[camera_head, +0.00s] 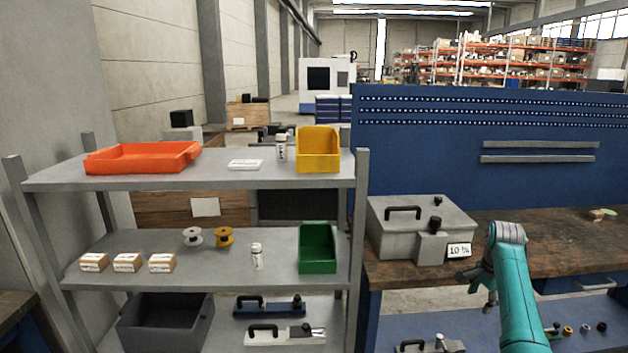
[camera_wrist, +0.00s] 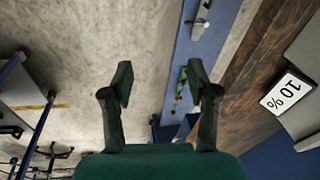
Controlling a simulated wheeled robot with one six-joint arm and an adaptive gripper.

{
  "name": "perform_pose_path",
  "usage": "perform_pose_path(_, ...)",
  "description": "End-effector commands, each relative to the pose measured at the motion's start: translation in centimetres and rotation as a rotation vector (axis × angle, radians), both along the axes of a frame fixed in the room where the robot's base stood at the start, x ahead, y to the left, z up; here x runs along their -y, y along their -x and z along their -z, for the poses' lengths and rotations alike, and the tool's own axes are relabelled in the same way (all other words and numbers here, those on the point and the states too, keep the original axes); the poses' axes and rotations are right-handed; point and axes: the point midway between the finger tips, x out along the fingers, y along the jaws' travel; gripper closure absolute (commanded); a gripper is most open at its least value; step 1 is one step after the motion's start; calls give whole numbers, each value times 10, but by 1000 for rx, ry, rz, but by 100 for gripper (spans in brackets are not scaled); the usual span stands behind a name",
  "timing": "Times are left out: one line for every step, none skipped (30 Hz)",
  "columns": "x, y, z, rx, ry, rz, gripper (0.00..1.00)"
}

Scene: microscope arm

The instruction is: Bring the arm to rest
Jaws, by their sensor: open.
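My gripper (camera_wrist: 160,90) is open and empty in the wrist view, its two dark fingers apart with bare floor showing between them. In the head view my gripper (camera_head: 482,282) is small and dark at the end of my teal arm. It hangs in front of the workbench, below and right of the grey box's 10 % sign. The arm rises from the lower right of the picture. Nothing touches the fingers in the wrist view.
A grey lidded box (camera_head: 415,225) stands on the wooden workbench (camera_head: 560,250), close to my arm. A grey shelf rack (camera_head: 200,250) on the left carries an orange tray (camera_head: 140,158), a yellow bin (camera_head: 318,150) and a green bin (camera_head: 317,248). Tools lie on the blue lower shelf.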

Motion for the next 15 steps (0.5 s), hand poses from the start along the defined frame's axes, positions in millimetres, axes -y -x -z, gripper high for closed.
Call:
perform_pose_path(-7,3,23,8,6,-20,41)
perform_pose_path(-10,5,34,17,11,-34,41)
perform_pose_path(-16,7,51,30,18,-52,41)
perform_pose_path(-20,9,63,41,25,-67,41)
perform_pose_path(-24,12,76,51,32,-82,41)
perform_pose_path(-29,16,92,65,41,-101,41)
perform_pose_path(-33,19,103,76,48,-116,41)
perform_pose_path(-37,22,115,87,54,-130,41)
perform_pose_path(-43,27,130,100,63,-151,41)
perform_pose_path(-48,31,141,112,71,-166,41)
perform_pose_path(-52,35,151,123,78,-180,41)
perform_pose_path(-58,41,165,136,87,-200,41)
perform_pose_path(-62,46,175,146,95,-213,41)
perform_pose_path(-67,51,185,157,102,-228,41)
perform_pose_path(-73,58,198,171,112,-247,41)
